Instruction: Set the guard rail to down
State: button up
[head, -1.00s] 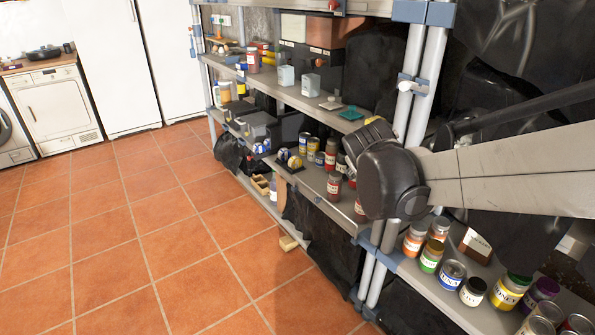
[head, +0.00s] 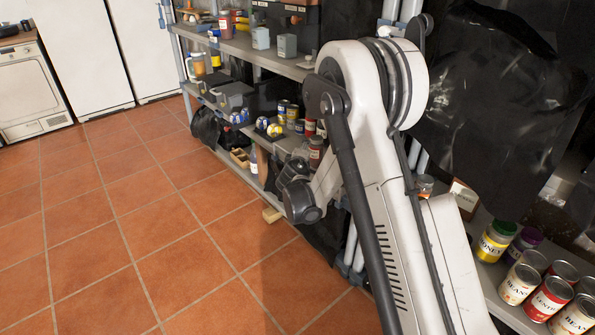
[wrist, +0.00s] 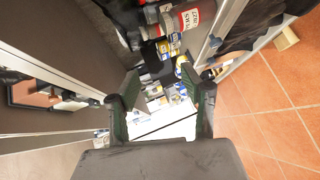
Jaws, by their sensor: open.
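I cannot pick out the guard rail with certainty in either view. Its place may be along the front of the shelving unit (head: 250,52), part of which my arm covers. My gripper (wrist: 166,90) is open in the wrist view, with two dark fingers with green inner faces spread apart and nothing held. It points along the inside of a shelf bay, with jars and a pale surface beyond the fingers. In the head view my folded arm hides the gripper's fingers.
A jar with a red and white label (wrist: 190,18) stands close to the upper finger area in the wrist view. Several cans (head: 553,298) stand on the lower right shelf. The floor at left is clear.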

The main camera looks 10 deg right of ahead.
jog(key=w+a+f+n+t+b, duration=0.1)
jog(key=a+f+n, duration=0.1)
jog(key=f, duration=0.6)
jog(key=w+a+f+n+t+b, duration=0.1)
jog(key=f+n+b, duration=0.1)
jog(key=f, duration=0.6)
jog(key=b+x, duration=0.1)
jog(key=x, duration=0.3)
jog(key=b+x, duration=0.1)
jog(key=x, duration=0.4)
jog(key=b+x, duration=0.1)
jog(key=x, duration=0.4)
jog(key=shift+a, duration=0.3)
grip_shut()
